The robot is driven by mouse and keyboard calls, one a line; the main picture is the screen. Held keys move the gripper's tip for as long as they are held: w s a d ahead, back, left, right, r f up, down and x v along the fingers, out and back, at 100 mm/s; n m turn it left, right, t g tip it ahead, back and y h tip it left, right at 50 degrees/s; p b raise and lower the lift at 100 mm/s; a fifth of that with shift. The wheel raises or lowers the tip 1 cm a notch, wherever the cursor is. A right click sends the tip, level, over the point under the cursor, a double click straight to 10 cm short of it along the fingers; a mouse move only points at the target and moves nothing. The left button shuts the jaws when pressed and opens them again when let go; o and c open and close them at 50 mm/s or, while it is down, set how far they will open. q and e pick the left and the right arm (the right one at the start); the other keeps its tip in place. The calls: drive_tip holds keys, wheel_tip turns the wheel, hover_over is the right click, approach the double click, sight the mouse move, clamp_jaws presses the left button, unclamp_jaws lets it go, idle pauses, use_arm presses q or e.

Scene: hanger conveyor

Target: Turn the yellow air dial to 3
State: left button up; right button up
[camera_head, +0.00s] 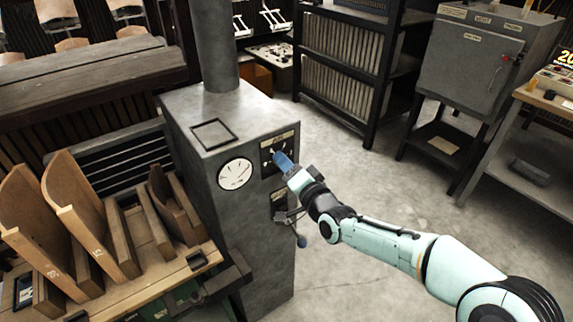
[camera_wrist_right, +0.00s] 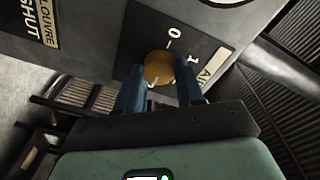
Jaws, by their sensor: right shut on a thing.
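The yellow air dial (camera_wrist_right: 158,67) sits on a dark plate (camera_wrist_right: 190,50) in the right wrist view. The plate shows the marks 0 and 1 and part of the word AIR; the other numbers are hidden, and I cannot tell where the dial points. My right gripper (camera_wrist_right: 160,86) has its two blue fingers on either side of the dial, shut on it. In the head view my right gripper (camera_head: 282,161) reaches the front of the grey metal cabinet (camera_head: 222,125) and hides the dial. My left gripper is in neither view.
A round white gauge (camera_head: 235,174) is left of the dial plate. A lever with a dark knob (camera_head: 301,241) sticks out below my gripper. A rack of wooden boards (camera_head: 85,215) stands at the left. Clear floor (camera_head: 375,175) lies to the right.

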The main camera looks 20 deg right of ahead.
drive_tip(key=shift+f, duration=0.15)
drive_tip(key=o, duration=1)
drive_tip(key=shift+o, duration=0.2)
drive_tip(key=shift+s, duration=0.1)
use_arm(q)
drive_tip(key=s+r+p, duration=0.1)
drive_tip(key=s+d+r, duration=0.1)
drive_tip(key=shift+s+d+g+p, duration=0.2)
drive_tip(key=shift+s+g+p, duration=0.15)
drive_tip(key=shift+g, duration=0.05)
use_arm(e)
drive_tip(key=v, duration=1.3)
drive_tip(key=shift+s, duration=0.15)
